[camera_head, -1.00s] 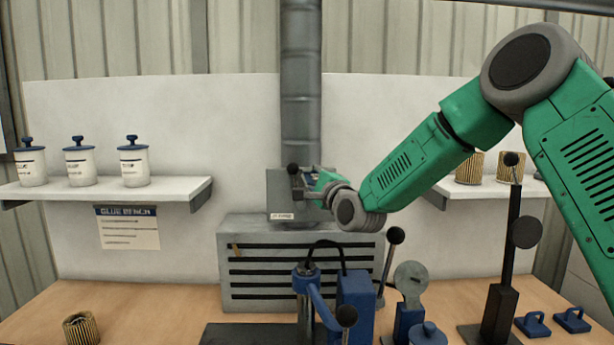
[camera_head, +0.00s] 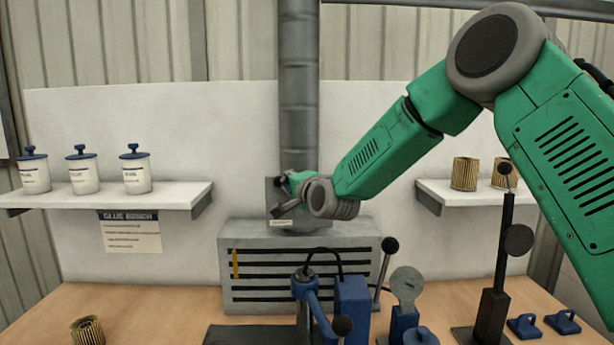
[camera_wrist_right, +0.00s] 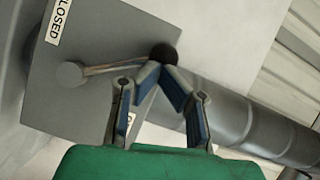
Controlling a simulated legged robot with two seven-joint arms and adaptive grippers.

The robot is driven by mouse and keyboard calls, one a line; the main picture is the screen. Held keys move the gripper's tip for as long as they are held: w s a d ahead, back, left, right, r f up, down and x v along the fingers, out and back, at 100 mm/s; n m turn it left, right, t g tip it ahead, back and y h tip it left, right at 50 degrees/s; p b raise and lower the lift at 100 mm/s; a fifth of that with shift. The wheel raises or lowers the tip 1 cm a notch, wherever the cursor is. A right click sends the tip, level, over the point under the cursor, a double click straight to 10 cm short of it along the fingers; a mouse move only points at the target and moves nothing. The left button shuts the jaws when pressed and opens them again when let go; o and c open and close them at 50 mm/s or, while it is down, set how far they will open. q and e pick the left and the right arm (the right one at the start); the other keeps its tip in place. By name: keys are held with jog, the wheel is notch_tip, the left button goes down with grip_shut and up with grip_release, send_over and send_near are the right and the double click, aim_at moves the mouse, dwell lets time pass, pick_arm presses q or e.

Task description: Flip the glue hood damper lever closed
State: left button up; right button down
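The damper lever (camera_wrist_right: 112,68) is a thin rod from a round pivot on a grey plate (camera_wrist_right: 80,115), ending in a black knob (camera_wrist_right: 163,54). In the right wrist view it points away from the CLOSED label (camera_wrist_right: 58,20). My right gripper (camera_wrist_right: 161,72) has its fingertips together at the knob, touching or very near it; no grip around it is clear. A second label is mostly hidden behind a finger. In the head view my right gripper (camera_head: 284,192) is small in front of the plate and hides most of the lever. My left gripper is not in view.
The plate is at the foot of the grey duct (camera_head: 299,90), above the slotted hood (camera_head: 260,295). A blue press (camera_head: 352,300) and black stand (camera_head: 493,305) rise in front and right. Shelves hold white jars (camera_head: 83,175) and filters (camera_head: 465,173). The bench's left is mostly clear.

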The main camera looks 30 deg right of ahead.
aim_at(269, 197)
jog(key=w+a+f+n+g+p, duration=0.2)
jog(key=n, duration=0.1)
jog(key=shift+w+h, duration=0.1)
jog(key=shift+h, duration=0.3)
jog(key=shift+a+f+n+g+p, duration=0.3)
jog(key=shift+a+f+n+p, duration=0.15)
jog(key=shift+n, duration=0.15)
jog(key=shift+a+f+h, duration=0.1)
jog(key=shift+f+h, duration=0.2)
jog(key=shift+w+a+f+b, duration=0.25)
jog(key=shift+f+b, duration=0.15)
jog(key=shift+f, duration=0.2)
jog(key=shift+w+a+f+b, duration=0.2)
jog(key=shift+f+b, duration=0.2)
jog(key=shift+f, duration=0.15)
jog(key=shift+s+a+f, duration=0.1)
jog(key=shift+a+f, duration=0.1)
